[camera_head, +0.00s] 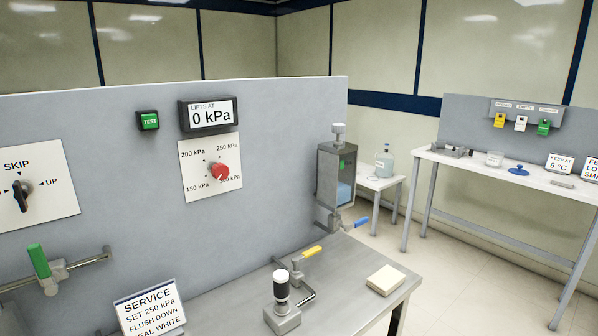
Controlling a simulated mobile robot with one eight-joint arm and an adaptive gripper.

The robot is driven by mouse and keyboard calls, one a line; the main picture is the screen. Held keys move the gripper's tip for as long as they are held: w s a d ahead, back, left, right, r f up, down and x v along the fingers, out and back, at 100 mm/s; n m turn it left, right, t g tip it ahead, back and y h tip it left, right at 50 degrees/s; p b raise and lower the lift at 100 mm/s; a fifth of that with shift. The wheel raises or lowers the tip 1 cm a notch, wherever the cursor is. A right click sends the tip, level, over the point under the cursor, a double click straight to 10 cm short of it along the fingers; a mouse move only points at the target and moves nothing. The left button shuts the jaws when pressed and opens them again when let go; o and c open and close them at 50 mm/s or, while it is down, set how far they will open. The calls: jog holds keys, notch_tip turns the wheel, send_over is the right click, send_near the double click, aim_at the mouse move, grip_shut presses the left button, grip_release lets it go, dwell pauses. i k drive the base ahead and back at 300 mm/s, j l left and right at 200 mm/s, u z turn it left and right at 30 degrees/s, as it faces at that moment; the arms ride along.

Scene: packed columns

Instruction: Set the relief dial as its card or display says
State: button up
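The relief dial is a red knob (220,171) on a white plate (190,178) on the grey panel. The plate reads 150 kPa, 200 kPa and 250 kPa, and a lower-right label is partly hidden by the knob. I cannot tell where the knob points. A display (211,114) above it reads "LIFTS AT 0 kPa". A card (150,307) at the bottom reads "SERVICE", "SET 250 kPa", "FLUSH DOWN" and a line ending in "WHITE", cut at the frame edge. My gripper is not in view.
A green TEST button (149,121) is left of the display. A SKIP/UP selector (22,194) and green-handled valve (39,262) are at left. Yellow (312,252) and blue (354,222) handles and a black-and-white fitting (282,290) stand near the steel bench (345,260). Floor is clear at right.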

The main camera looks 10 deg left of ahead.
aim_at(219, 171)
jog(key=u, duration=1.25)
